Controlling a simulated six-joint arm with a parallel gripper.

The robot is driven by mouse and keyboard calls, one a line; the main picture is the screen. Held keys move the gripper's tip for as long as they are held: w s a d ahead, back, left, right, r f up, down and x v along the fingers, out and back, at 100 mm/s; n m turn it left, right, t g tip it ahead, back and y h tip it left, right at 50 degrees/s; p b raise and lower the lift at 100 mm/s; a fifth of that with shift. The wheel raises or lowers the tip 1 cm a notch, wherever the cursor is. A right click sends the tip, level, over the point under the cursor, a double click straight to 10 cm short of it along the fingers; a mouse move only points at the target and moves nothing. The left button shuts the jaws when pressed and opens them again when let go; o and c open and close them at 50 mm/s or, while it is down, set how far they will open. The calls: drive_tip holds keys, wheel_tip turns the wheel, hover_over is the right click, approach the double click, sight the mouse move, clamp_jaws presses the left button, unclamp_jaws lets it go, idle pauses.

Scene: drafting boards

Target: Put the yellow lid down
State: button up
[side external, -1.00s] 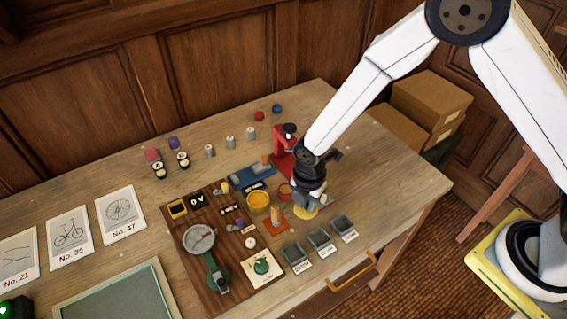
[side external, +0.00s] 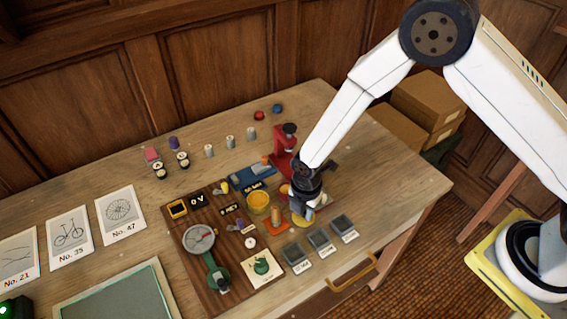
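The yellow lid (side external: 301,221) is a small round yellow disc directly under my gripper (side external: 302,211). My gripper points down and is shut on the lid; the fingertips are small and partly hidden at this distance. The lid is low, close to the table near the right edge of the brown board, behind the grey trays. I cannot tell whether it touches the surface. A yellow round pot (side external: 258,202) stands on the board to the left of my gripper.
Several small grey trays (side external: 320,238) stand just in front of the lid. An orange piece (side external: 276,222) is to its left. A red stand (side external: 284,150) rises behind my gripper. A green-based dial (side external: 199,238) is farther left. Bare table lies to the right.

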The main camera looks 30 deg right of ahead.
drive_tip(key=o, duration=0.3)
drive_tip(key=shift+o, duration=0.2)
drive_tip(key=shift+r, duration=0.1)
wheel_tip(320, 180, up, 12)
idle(0.8)
drive_tip(key=shift+r, duration=0.1)
idle(0.4)
drive_tip(key=s+d+r+m+t, duration=0.1)
drive_tip(key=s+d+r+m, duration=0.2)
drive_tip(key=d+m, duration=0.6)
drive_tip(key=s+d+r+m+t, duration=0.1)
drive_tip(key=s+d+r+m, duration=0.3)
drive_tip(key=m, duration=0.9)
drive_tip(key=shift+s+d+r+m+t, duration=0.3)
drive_tip(key=shift+s+d, duration=1.4)
drive_tip(key=shift+d, duration=0.7)
